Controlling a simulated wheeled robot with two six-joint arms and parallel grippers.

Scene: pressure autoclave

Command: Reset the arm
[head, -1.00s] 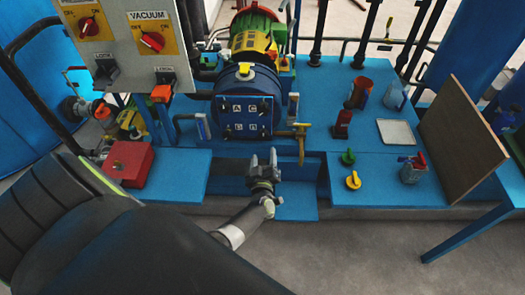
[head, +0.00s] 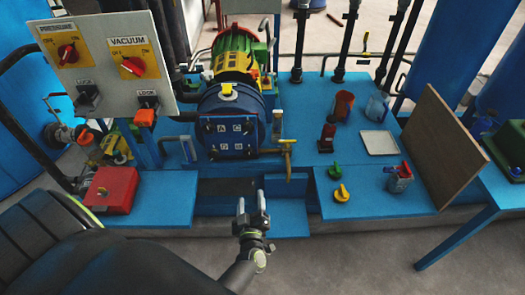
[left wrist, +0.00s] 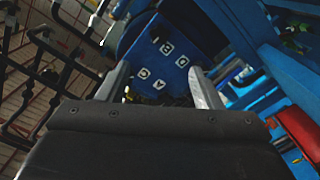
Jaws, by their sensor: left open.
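My left gripper (head: 251,208) is open and empty, in front of the blue platform's lower step in the head view. Its two fingers point up and away, toward the autoclave. In the left wrist view the gripper (left wrist: 160,85) has its fingers spread with nothing between them. The autoclave (head: 232,125) is a blue drum with a dark blue square door lettered A, B, C, D. Its lettered door also shows beyond the fingers in the left wrist view (left wrist: 165,62), tilted. The gripper is apart from it. My right gripper is in neither view.
A control panel (head: 105,60) with PRESSURE and VACUUM knobs stands at left. A red box (head: 108,190) sits below it. Green (head: 335,171) and yellow (head: 341,194) valves, a mug (head: 399,181), a white tray (head: 380,143) and a brown board (head: 440,145) are at right. Floor in front is clear.

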